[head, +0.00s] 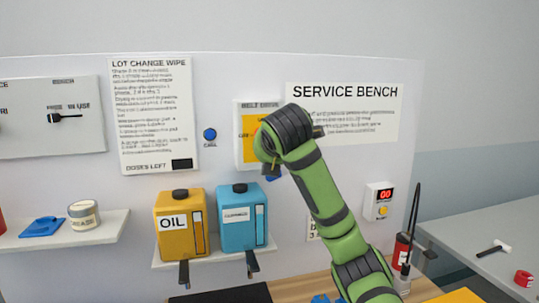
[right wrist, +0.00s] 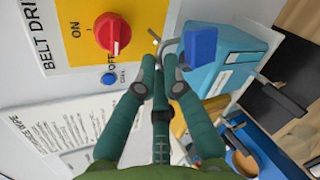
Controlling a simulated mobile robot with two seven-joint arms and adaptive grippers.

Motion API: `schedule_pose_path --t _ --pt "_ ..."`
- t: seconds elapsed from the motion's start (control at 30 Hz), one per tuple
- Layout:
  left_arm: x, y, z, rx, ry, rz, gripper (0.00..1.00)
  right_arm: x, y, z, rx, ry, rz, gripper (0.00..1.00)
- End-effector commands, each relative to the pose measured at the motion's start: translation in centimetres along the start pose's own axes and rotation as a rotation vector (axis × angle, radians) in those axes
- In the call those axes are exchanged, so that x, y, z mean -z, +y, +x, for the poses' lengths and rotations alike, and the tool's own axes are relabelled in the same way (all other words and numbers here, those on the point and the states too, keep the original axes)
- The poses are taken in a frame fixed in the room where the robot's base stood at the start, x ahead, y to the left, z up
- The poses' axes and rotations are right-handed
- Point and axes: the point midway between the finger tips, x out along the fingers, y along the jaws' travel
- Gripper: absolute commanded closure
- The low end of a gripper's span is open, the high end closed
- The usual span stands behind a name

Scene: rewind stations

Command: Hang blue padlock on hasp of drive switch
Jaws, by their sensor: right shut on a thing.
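The belt drive switch has a yellow panel (head: 247,150), partly hidden behind my right arm in the head view. In the right wrist view its red knob (right wrist: 113,33) sits by the ON and OFF marks. A small metal piece (right wrist: 153,35), perhaps the hasp, is beside the panel's edge near my fingertips. My right gripper (right wrist: 160,68) is shut, with the blue padlock (right wrist: 201,47) at its tips. The padlock's grey shackle is close to the small metal piece; I cannot tell whether they touch. A bit of blue (head: 273,178) shows below the gripper in the head view. My left gripper is out of view.
An orange OIL container (head: 173,222) and a blue container (head: 234,228) stand on a shelf below the switch. A blue call button (head: 210,134) is left of the panel. A red cylinder (head: 401,250) stands right of my arm.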

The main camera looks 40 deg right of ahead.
Motion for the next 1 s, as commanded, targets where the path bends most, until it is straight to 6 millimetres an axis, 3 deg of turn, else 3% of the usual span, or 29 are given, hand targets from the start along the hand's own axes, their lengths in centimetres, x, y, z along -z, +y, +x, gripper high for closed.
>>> schedule_pose_path --t 0.17,0.73,1.0 --pt "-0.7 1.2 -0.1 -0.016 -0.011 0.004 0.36 -0.2 0.4 1.0 0.000 0.000 -0.001 1.00" --pt "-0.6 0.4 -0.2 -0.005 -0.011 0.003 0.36 -0.7 1.4 4.2 -0.001 0.001 0.000 1.00" --pt "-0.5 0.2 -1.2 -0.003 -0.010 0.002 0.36 -0.7 1.4 5.5 0.000 -0.003 -0.002 1.00"
